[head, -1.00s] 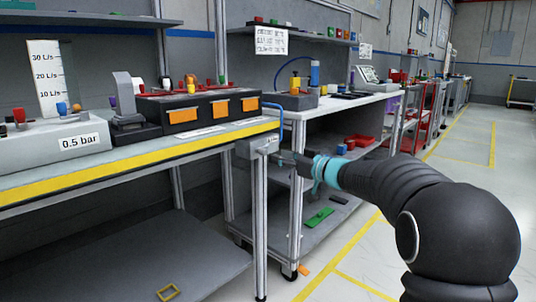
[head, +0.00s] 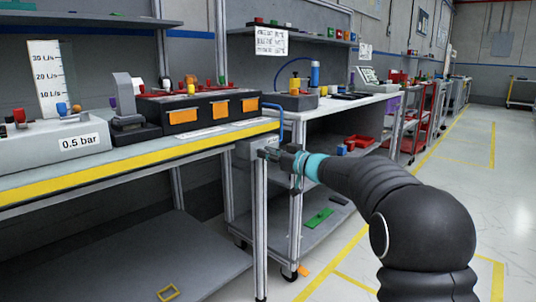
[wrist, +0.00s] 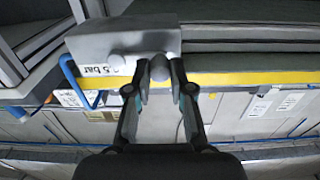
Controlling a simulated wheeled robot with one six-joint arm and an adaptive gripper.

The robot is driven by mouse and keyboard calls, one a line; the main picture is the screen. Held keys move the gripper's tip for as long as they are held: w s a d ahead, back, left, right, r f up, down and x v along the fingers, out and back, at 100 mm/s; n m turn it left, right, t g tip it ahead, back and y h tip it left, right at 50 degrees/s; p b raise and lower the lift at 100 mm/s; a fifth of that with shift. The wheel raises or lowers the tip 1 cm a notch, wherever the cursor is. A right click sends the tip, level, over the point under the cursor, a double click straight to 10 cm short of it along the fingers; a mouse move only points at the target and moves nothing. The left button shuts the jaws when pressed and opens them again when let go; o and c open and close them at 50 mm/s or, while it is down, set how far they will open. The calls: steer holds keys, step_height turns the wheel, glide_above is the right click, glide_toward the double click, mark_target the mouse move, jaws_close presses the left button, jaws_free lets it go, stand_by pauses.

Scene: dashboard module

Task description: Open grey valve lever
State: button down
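The grey valve box (head: 246,158) is fixed at the right end of the near bench. In the wrist view the grey box (wrist: 120,42) has a partly hidden "bar" label. A rounded grey lever (wrist: 159,68) sticks out from its face towards my gripper. My gripper (wrist: 160,78) is open, with a finger on either side of the lever and small gaps that suggest no firm hold. In the head view my gripper (head: 267,153) is right at the box and covers the lever.
A blue pipe (head: 281,122) rises beside the valve box. The near bench's yellow edge (head: 130,160) runs left from it. A bench leg (head: 260,230) stands below. A second bench with a shelf (head: 310,225) stands behind. Open floor (head: 480,190) lies to the right.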

stand_by(0.3)
steer(key=w+d+f+n+b, duration=0.3)
steer(key=f+n+b, duration=0.2)
steer(key=n, duration=1.3)
steer(key=shift+w+f+b, duration=0.15)
steer(key=shift+w+b, duration=0.25)
steer(key=shift+b, duration=0.1)
steer(key=c, duration=1)
jaws_free()
